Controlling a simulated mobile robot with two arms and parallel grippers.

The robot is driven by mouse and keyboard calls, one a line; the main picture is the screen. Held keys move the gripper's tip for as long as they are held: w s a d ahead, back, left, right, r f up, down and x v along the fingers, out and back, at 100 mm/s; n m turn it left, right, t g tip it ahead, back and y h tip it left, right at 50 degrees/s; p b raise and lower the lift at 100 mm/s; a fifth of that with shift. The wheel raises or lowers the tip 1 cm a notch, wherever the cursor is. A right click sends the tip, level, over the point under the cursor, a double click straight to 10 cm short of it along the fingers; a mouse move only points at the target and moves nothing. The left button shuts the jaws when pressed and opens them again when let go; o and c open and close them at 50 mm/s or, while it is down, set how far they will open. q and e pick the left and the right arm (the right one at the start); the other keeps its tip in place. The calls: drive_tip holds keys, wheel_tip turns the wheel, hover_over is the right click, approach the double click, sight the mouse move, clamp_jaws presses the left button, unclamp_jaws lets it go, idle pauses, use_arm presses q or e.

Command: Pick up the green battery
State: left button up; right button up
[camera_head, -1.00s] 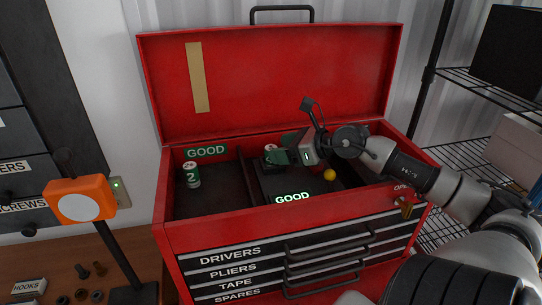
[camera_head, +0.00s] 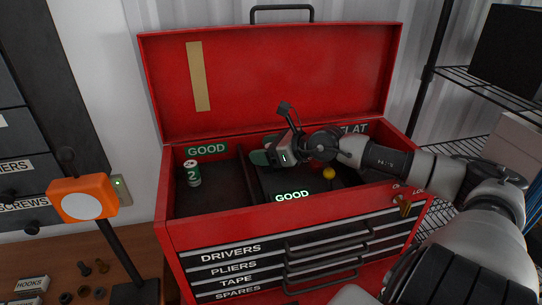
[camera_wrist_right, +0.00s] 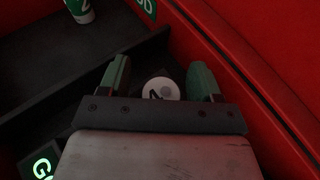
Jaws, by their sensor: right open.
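A green battery (camera_head: 193,174) with a white top and a "2" stands upright in the left compartment of the red toolbox. In the right wrist view it shows at the top left (camera_wrist_right: 80,10). A second battery (camera_wrist_right: 161,88), showing its white top, sits between the fingers of my right gripper in that view. In the head view this one is hidden by the gripper. My right gripper (camera_head: 266,150) is open, with green fingertips either side of the battery; I see gaps at both sides. My left gripper is not in view.
The red toolbox (camera_head: 270,85) has its lid up. A dark divider (camera_head: 248,176) splits the tray. A lit green "GOOD" sign (camera_head: 292,196) is at the front, with a yellow ball (camera_head: 329,173) to its right. An orange device (camera_head: 82,199) stands at left.

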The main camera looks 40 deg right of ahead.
drive_tip(key=c, duration=1.1)
drive_tip(key=shift+r, duration=0.1)
drive_tip(key=shift+c, duration=0.2)
